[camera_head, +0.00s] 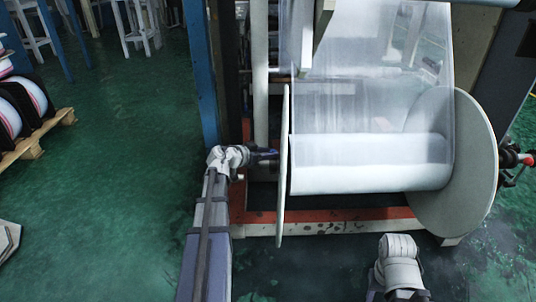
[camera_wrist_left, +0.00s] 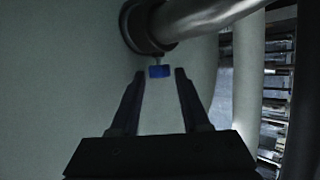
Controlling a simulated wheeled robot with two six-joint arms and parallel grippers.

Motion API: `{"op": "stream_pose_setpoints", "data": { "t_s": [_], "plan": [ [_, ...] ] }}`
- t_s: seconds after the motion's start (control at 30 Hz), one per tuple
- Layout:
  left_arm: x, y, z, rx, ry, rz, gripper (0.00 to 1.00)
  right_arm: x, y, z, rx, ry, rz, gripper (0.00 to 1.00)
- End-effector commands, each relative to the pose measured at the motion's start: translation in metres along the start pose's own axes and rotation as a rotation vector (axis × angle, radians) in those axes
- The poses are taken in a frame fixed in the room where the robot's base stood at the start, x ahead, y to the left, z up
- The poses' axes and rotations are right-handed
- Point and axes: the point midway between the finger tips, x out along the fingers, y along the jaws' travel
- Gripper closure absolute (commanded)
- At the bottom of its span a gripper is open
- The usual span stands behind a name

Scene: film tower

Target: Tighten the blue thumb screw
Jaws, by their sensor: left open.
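The blue thumb screw (camera_wrist_left: 159,71) hangs below a dark collar (camera_wrist_left: 139,27) on a grey shaft (camera_wrist_left: 203,14) in the left wrist view. My left gripper (camera_wrist_left: 159,78) is open, with its two dark fingertips to the left and right of the screw. I cannot tell whether either finger touches it. In the head view my left gripper (camera_head: 267,155) is beside the left pale disc (camera_head: 284,170) of the film roll, and the screw cannot be made out there. Part of my right arm shows at the bottom right, but its gripper does not.
The film roll (camera_head: 370,165) sits between two large pale discs, with the right disc (camera_head: 462,165) nearer the right edge. A red base beam (camera_head: 350,214) lies below. A blue post (camera_head: 203,80) stands behind my left arm. Green floor (camera_head: 120,170) is open at left.

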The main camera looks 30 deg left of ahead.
Motion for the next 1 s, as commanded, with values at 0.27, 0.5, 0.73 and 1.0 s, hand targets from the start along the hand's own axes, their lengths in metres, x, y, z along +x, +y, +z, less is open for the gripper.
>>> {"op": "stream_pose_setpoints", "data": {
  "t_s": [0.27, 0.5, 0.73, 1.0],
  "plan": [
    [-0.0002, 0.0001, -0.0001, 0.000, 0.000, 0.000, 0.74, -0.0001, 0.0000, 0.0000, 0.000, 0.000, 0.000, 0.50],
    [-0.0002, 0.0001, -0.0001, 0.000, 0.000, 0.000, 1.00, -0.0001, 0.0000, 0.0000, 0.000, 0.000, 0.000, 0.50],
    [-0.0003, 0.0001, -0.0001, 0.000, 0.000, 0.000, 1.00, -0.0001, 0.0000, 0.0000, 0.000, 0.000, 0.000, 0.50],
    [0.0004, -0.0023, -0.0006, 0.015, 0.001, 0.038, 1.00, -0.0002, 0.0000, 0.0000, 0.000, 0.000, 0.000, 0.50]
  ]
}}
